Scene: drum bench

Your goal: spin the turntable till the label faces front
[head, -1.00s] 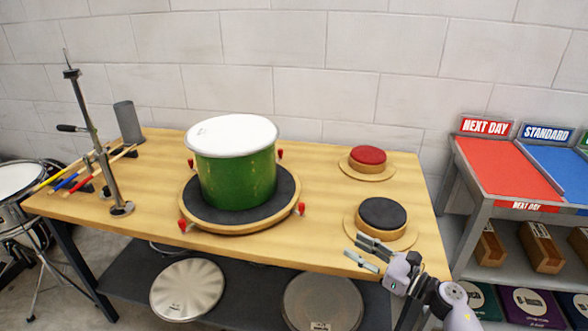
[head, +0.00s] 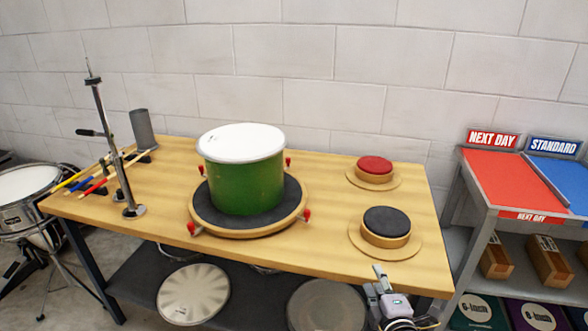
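The turntable (head: 225,226) is a round wooden disc with a dark top and several red-tipped pegs on its rim. It sits near the middle of the bench in the head view. A green drum (head: 245,186) with a white head stands upright on it. No label shows on the side of the drum that faces me. My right gripper (head: 376,284) is at the bench's front edge, below the dark round pad and well right of the turntable, touching neither. Its fingers look apart with nothing between them. My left gripper is out of view.
A dark pad (head: 386,221) and a red pad (head: 374,169) on wooden bases stand at the right of the bench (head: 330,245). A metal stand (head: 125,180), a grey cup (head: 142,128) and drumsticks (head: 95,183) are at the left. A shelf with a red tray (head: 507,180) stands at the right.

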